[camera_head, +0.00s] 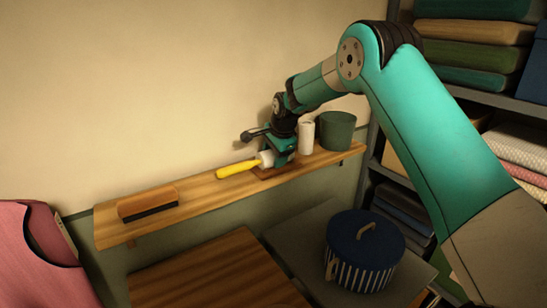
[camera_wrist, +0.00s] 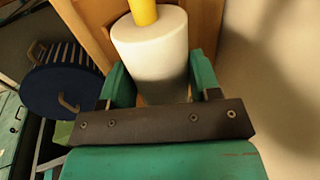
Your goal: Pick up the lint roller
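The lint roller has a yellow handle and a white roll. In the head view it lies along the wooden shelf, its handle (camera_head: 238,169) pointing left and its roll (camera_head: 266,158) at my gripper (camera_head: 278,160). In the wrist view the white roll (camera_wrist: 152,55) sits between the two green fingers of my gripper (camera_wrist: 160,80), with the yellow handle (camera_wrist: 143,11) beyond it. No clear gap shows between the fingers and the sides of the roll, and my gripper looks shut on it. The roller appears still at shelf level. The roll's near end is partly hidden.
On the shelf (camera_head: 205,198) stand a brush (camera_head: 148,203) at left, a white cylinder (camera_head: 306,137) and a green pot (camera_head: 337,131) just right of my gripper. The wall is close behind. Below is a blue-lidded striped box (camera_head: 364,250); shelving with folded textiles is at right.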

